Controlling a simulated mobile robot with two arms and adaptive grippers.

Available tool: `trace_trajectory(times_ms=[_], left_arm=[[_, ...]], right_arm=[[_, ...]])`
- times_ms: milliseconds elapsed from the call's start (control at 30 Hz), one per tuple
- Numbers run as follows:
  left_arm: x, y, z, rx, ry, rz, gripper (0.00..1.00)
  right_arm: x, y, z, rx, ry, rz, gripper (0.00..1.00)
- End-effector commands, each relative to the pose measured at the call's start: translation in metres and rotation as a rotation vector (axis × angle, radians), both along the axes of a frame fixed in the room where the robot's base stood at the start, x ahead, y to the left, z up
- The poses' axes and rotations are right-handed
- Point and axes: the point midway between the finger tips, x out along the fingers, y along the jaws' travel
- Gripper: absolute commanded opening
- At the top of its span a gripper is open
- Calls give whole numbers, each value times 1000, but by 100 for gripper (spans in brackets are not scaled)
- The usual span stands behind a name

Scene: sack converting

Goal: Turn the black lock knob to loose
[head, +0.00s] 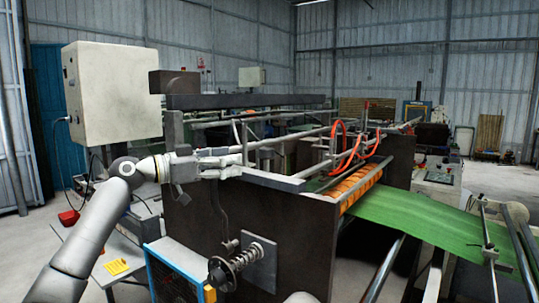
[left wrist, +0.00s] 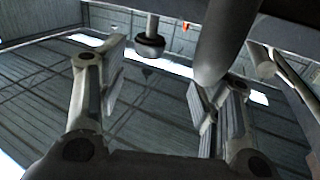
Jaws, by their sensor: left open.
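My left gripper (head: 238,166) is open beside the near upper corner of the dark machine frame, its fingers pointing right. In the left wrist view its two fingers (left wrist: 158,95) stand apart with nothing between the pads. A dark round knob (left wrist: 150,46) on a short grey stem shows beyond the fingertips there, apart from them. In the head view a black round knob (head: 220,276) with a coil spring sticks out low on the machine's near side panel, well below the gripper. I cannot tell whether both views show the same knob. My right gripper is not seen.
A thick grey rod (left wrist: 226,42) reaches down close to the right finger in the left wrist view. A dark beam (head: 245,101) and orange hoses (head: 350,150) are above the machine. Green sheet (head: 425,225) runs out right. A cream cabinet (head: 112,92) stands left.

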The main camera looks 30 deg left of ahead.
Motion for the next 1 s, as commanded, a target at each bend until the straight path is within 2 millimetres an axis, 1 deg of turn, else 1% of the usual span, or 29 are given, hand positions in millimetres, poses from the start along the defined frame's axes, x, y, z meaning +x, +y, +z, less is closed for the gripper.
trace_trajectory(times_ms=[167,367,467,600,800,1000], left_arm=[[17,-10,6,0,0,-4,60],[49,-26,7,-2,-2,-2,60],[65,-33,6,-3,-2,-1,60],[82,-41,5,-4,-1,0,60],[93,-47,2,-1,-2,1,60],[95,-48,0,-1,-2,1,60]], right_arm=[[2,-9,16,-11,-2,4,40],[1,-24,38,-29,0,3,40],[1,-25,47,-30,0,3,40],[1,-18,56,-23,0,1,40],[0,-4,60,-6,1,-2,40],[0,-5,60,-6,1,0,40]])
